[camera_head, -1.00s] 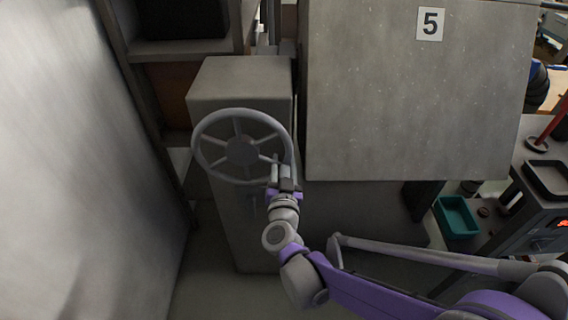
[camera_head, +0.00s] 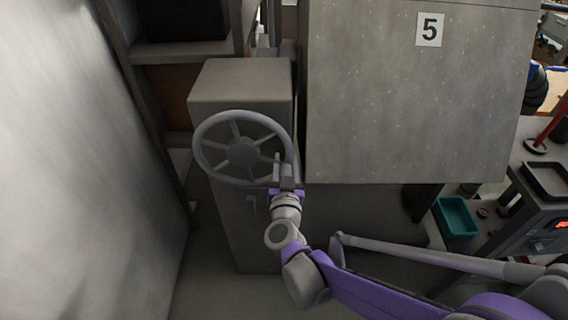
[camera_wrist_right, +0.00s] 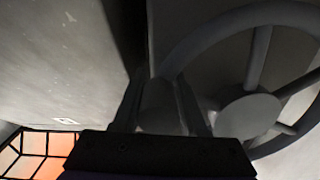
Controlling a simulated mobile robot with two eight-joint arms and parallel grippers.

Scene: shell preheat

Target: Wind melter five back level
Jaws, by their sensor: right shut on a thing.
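Melter five is the large grey box marked 5 (camera_head: 420,110) in the upper middle of the head view. Its lower edge looks nearly level there; its true tilt I cannot tell. A grey spoked handwheel (camera_head: 241,153) is mounted on a grey pedestal left of it. My right gripper (camera_head: 284,168) is at the wheel's right edge. In the right wrist view its fingers (camera_wrist_right: 160,105) are shut around a grey rounded handle (camera_wrist_right: 158,108) beside the rim, with the wheel's hub (camera_wrist_right: 248,115) to the right. My left gripper is not in view.
The pedestal (camera_head: 240,82) stands close to the melter. A shelf frame (camera_head: 185,50) is behind left, and a pale wall-like surface (camera_head: 80,160) fills the left.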

